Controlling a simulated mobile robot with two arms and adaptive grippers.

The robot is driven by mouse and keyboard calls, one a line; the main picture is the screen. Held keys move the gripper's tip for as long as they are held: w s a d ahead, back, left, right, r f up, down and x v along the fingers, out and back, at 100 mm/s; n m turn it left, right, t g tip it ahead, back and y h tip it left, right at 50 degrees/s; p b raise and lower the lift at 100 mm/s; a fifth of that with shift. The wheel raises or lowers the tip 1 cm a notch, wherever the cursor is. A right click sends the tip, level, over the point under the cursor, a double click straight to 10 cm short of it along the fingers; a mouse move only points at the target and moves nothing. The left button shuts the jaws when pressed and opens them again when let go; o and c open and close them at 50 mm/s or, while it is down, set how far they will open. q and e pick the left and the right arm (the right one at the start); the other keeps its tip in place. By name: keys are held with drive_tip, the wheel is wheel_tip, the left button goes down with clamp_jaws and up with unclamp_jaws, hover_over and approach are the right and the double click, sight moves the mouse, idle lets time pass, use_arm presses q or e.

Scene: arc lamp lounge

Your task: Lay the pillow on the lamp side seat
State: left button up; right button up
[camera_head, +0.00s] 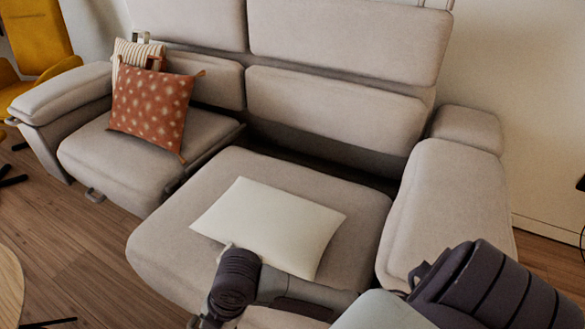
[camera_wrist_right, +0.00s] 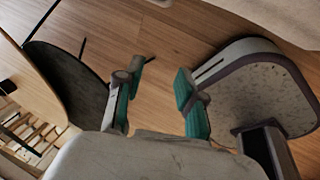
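A plain white pillow (camera_head: 272,225) lies flat on the right seat (camera_head: 165,245) of a beige sofa. It rests at an angle, and my right arm covers part of its front edge. My right arm comes in from the lower right of the head view and passes in front of the pillow. My right gripper (camera_wrist_right: 158,92) shows in the right wrist view, with its teal-padded fingers apart and only floor visible between them. It is not touching the pillow in that view. My left gripper is in neither view. No lamp can be clearly made out.
A rust-coloured patterned cushion (camera_head: 150,108) and a striped cushion (camera_head: 138,52) lean on the left seat. The sofa's right armrest (camera_head: 450,210) borders the pillow's seat. A round wooden table (camera_head: 8,285) stands at the lower left. A yellow chair (camera_head: 35,35) is at the upper left.

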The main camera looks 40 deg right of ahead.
drive_tip(key=s+d+m+h, duration=0.1)
drive_tip(key=s+d+m, duration=0.2)
drive_tip(key=m, duration=0.4)
drive_tip(key=s+d+m+h, duration=0.1)
drive_tip(key=s+d+m, duration=0.3)
drive_tip(key=s+m, duration=0.1)
drive_tip(key=s+d+f+m+t+h, duration=0.1)
drive_tip(key=s+d+m, duration=0.2)
drive_tip(key=m, duration=0.5)
drive_tip(key=shift+s+d+m, duration=0.3)
drive_tip(key=shift+s, duration=0.25)
